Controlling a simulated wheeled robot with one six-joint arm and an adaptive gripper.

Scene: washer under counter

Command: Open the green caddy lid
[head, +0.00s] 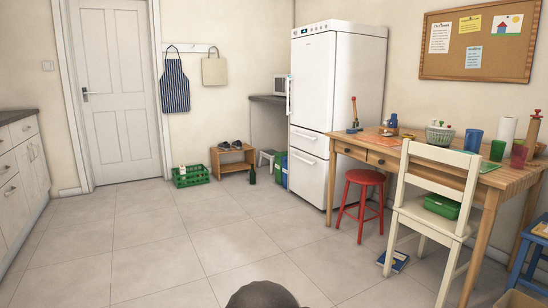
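The only view is the head view. A green box (441,206) lies on the seat of the white chair (420,218), partly hidden behind the chair's back slats. A green bin (281,169) stands on the floor beside the fridge, with a blue one close by. I cannot tell which of these green things is the caddy, and no lid can be made out as open or shut. A dark rounded part of my own body (262,296) shows at the bottom edge. My gripper is not in view.
A wooden table (400,160) with jars, cups and a colander stands at the right. A red stool (361,195) and a blue book (395,260) are near it. A green crate (191,177) sits by the back wall. The tiled floor at centre and left is clear.

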